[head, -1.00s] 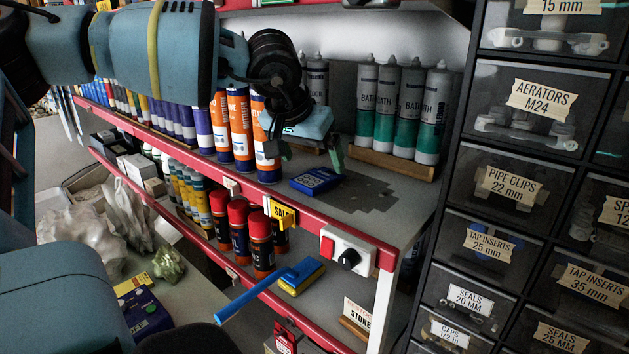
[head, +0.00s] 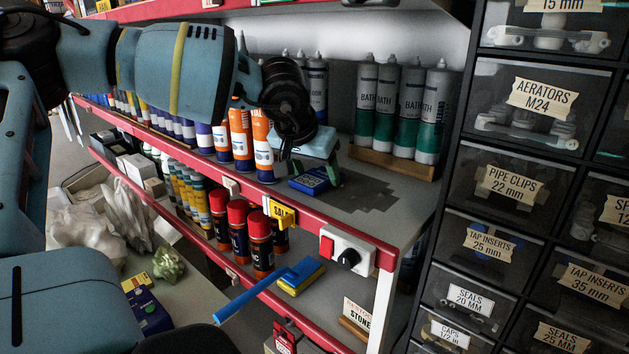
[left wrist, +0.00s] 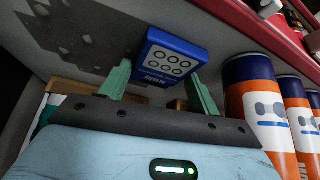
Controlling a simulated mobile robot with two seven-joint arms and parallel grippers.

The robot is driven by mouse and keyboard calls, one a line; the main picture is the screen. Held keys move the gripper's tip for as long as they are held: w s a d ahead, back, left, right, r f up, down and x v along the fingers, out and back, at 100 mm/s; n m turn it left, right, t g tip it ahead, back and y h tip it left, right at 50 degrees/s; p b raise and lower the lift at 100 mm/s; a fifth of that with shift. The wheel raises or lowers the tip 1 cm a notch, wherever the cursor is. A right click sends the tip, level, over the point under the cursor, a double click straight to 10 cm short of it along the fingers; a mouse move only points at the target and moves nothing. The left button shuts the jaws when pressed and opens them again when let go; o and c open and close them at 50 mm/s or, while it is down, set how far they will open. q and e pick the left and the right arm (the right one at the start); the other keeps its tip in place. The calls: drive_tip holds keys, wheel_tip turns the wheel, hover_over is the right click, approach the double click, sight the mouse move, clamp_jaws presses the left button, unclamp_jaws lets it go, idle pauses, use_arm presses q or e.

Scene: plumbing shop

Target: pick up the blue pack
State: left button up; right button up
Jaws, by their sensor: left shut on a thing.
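The blue pack (head: 309,182) is at the middle shelf's surface, near the front edge. The gripper body hides part of the pack's top in the head view. I see no clear gap under the pack. My right gripper is not in view.
Orange and white tubes (head: 240,135) stand close left of the pack. Grey and green cartridges (head: 398,108) stand in a wooden holder behind right. The red shelf edge (head: 210,170) runs in front, with a switch box (head: 347,250). Bare shelf (head: 372,205) lies right of the pack.

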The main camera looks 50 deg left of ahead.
sight(314, 178)
use_arm(q)
drive_tip(key=shift+r, duration=0.15)
drive_tip(key=shift+r, duration=0.25)
wheel_tip(314, 178, up, 3)
drive_tip(key=shift+s+f, duration=0.1)
drive_tip(key=shift+s, duration=0.05)
drive_tip(key=s+d, duration=0.1)
drive_tip(key=s, duration=0.4)
drive_tip(key=s+d+r, duration=0.1)
drive_tip(key=s+d, duration=0.1)
drive_tip(key=s, duration=0.3)
drive_tip(key=s+d, duration=0.2)
drive_tip(key=s, duration=0.3)
drive_tip(key=shift+d+r+b, duration=0.1)
drive_tip(key=shift+r+b, duration=0.05)
drive_tip(key=shift+b, duration=0.15)
